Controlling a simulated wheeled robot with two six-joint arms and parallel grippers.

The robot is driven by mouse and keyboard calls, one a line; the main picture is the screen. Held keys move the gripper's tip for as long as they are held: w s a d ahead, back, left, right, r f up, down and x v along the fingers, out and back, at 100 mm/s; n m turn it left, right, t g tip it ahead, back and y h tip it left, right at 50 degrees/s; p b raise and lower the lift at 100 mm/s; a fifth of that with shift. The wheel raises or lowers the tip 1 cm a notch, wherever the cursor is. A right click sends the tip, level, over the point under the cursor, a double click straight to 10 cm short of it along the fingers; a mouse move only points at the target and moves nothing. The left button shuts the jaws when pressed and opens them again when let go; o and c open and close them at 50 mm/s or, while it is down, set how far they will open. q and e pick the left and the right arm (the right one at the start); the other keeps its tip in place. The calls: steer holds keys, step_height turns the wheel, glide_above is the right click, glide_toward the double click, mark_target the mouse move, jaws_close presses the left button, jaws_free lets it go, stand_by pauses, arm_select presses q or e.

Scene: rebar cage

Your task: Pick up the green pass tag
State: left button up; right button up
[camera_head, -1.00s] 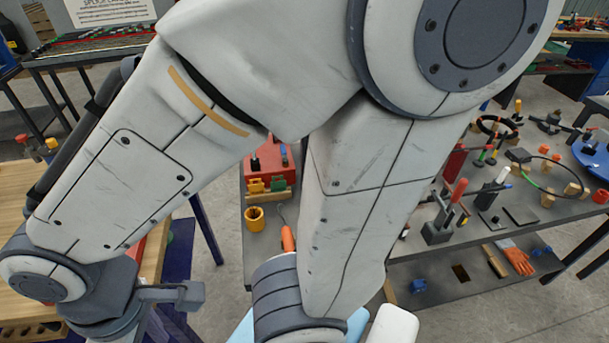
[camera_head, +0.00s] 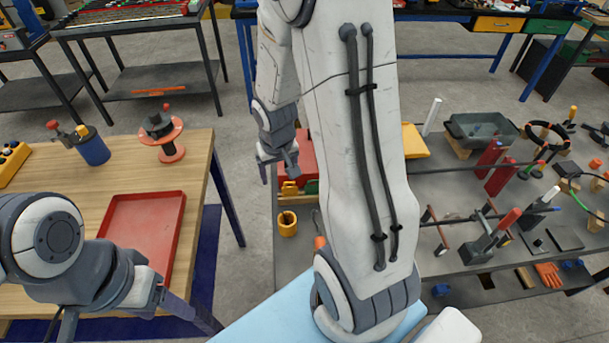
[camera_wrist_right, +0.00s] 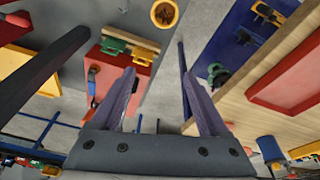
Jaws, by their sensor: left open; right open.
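A small green piece, seemingly the green pass tag (camera_wrist_right: 113,46), stands beside a yellow one (camera_wrist_right: 140,54) on a wooden rack by a red box (camera_wrist_right: 116,77) in the right wrist view. In the head view the green piece (camera_head: 312,187) is small and partly hidden by my right arm, with the yellow piece (camera_head: 290,188) left of it. My right gripper (camera_head: 278,168) is open and empty above the red box. Its spread fingers also show in the right wrist view (camera_wrist_right: 160,92), apart from the tag. My left gripper (camera_head: 172,302) is open, low at the wooden table's edge.
A yellow cup (camera_head: 288,226) stands in front of the rack on the grey bench. The wooden table (camera_head: 95,185) at left carries a red tray (camera_head: 150,218) and a blue cup (camera_head: 93,151). Several tools crowd the bench at right. Open floor lies between table and bench.

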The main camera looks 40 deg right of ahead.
steer(key=d+f+m, duration=0.3)
steer(key=d, duration=0.7)
steer(key=shift+h, duration=0.3)
steer(key=b+x, duration=0.2)
steer(key=x, duration=0.1)
steer(key=b+x, duration=0.2)
steer(key=x, duration=0.2)
steer(key=s+b+x, duration=0.1)
steer(key=b+x, duration=0.1)
steer(key=x, duration=0.1)
steer(key=shift+s+d+f, duration=0.1)
steer(key=shift+d+f, duration=0.1)
steer(key=shift+f, duration=0.1)
steer(key=shift+d+f, duration=0.1)
steer(key=shift+f, duration=0.3)
steer(key=shift+r, duration=0.1)
steer(key=c, duration=1.1)
step_height(320, 180, up, 10)
steer(key=p, duration=0.9)
